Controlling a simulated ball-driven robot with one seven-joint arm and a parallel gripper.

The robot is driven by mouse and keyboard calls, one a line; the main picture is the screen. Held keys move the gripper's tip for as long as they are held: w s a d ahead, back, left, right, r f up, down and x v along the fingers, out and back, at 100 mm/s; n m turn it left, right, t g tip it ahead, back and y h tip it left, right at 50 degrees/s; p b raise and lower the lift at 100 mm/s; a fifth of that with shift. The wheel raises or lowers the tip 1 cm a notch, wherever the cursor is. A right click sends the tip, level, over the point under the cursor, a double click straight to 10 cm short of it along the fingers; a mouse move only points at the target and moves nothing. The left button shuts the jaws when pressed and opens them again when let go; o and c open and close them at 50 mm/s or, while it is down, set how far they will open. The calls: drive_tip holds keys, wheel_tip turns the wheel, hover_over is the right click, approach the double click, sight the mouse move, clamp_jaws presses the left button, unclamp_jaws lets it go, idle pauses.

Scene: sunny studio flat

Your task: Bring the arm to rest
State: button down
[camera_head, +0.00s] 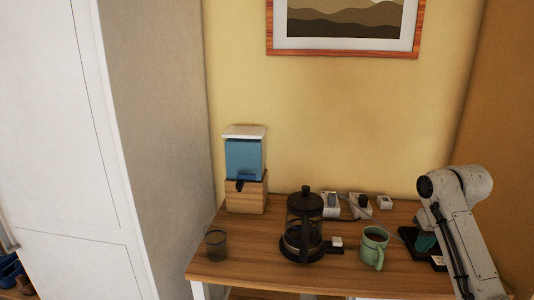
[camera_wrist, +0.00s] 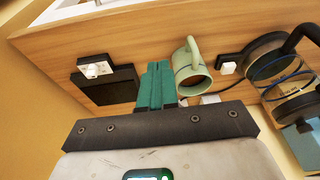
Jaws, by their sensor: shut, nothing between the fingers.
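My arm (camera_head: 462,228) stands at the right of the wooden table in the head view, bent at the elbow with its lower part over the right end. My gripper (camera_wrist: 157,68) has teal fingers that lie together with nothing between them in the wrist view. In the head view, part of a teal finger (camera_head: 427,243) shows beside the arm, and the rest is hidden. The green mug (camera_head: 374,250) stands just left of my gripper, dark brown inside. In the wrist view the mug (camera_wrist: 186,60) is close beside the fingers, apparently apart from them.
A French press (camera_head: 304,232) with dark contents stands mid-table. A glass (camera_head: 216,247) and a blue dispenser (camera_head: 244,160) are at the left. A dark flat box (camera_wrist: 108,87) lies beside my fingers. White plug boxes (camera_head: 331,203) sit near the wall.

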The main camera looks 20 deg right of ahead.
drive_tip(key=s+a+f+n+y, duration=0.1)
drive_tip(key=s+a+f, duration=0.1)
drive_tip(key=a+f, duration=0.9)
drive_tip(key=s+a+f+n+y, duration=0.15)
drive_tip(key=a+f, duration=0.45)
drive_tip(key=a, duration=0.8)
drive_tip(key=s+a+f, duration=0.2)
drive_tip(key=s, duration=0.5)
drive_tip(key=s+a+f+n+g+h, duration=0.1)
drive_tip(key=s+a+f, duration=0.1)
drive_tip(key=s, duration=0.6)
drive_tip(key=s+a+f+n+g, duration=0.1)
drive_tip(key=s+a+f, duration=0.1)
drive_tip(key=s, duration=0.5)
drive_tip(key=shift+s+a+h, duration=0.3)
drive_tip(key=shift+a+h, duration=0.05)
drive_tip(key=shift+a, duration=0.3)
drive_tip(key=shift+n, duration=0.25)
